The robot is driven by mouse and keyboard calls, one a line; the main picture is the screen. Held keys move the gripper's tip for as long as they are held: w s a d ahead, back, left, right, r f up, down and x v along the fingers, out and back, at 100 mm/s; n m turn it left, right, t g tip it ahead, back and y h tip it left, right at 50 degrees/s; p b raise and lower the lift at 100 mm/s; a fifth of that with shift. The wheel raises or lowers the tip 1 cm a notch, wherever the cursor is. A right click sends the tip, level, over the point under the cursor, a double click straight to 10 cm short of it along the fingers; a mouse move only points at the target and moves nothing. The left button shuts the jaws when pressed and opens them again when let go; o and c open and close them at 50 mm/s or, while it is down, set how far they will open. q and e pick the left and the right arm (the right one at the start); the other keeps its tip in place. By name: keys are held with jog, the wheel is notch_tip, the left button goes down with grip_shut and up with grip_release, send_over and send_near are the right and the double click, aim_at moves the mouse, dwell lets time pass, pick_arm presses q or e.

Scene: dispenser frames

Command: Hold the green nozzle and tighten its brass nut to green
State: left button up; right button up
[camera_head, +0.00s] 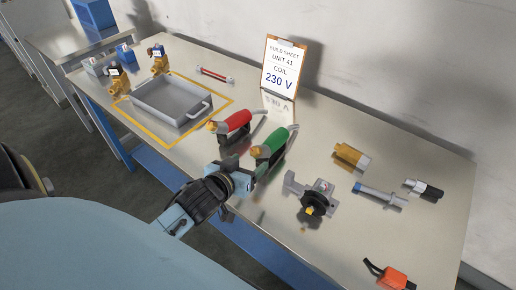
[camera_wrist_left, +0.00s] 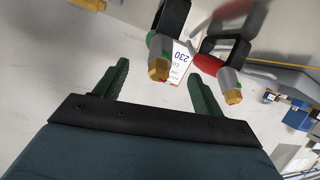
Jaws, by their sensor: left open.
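The green nozzle (camera_head: 274,143) lies on the bench near its middle, with its brass nut (camera_head: 256,152) at the near-left end. In the left wrist view the green nozzle's brass nut (camera_wrist_left: 158,69) shows between my two fingers, beyond their tips, and its grey neck runs up behind it. My left gripper (camera_head: 242,172) is open and empty, just in front of the green nozzle. Its dark green fingers stand apart in the left wrist view (camera_wrist_left: 158,76). No contact is visible. My right gripper is out of view.
A black-and-grey fixture (camera_head: 312,198) stands right. A grey tray (camera_head: 168,105), build sheet (camera_head: 283,68) and several parts stand around.

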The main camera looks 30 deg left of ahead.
aim_at(262, 153)
pick_arm(q)
jog(key=x, duration=0.9)
jog(key=shift+f+b, duration=0.1)
jog(key=shift+b, duration=0.2)
jog(key=c, duration=1.5)
grip_shut()
jog(key=shift+d+f, duration=0.1)
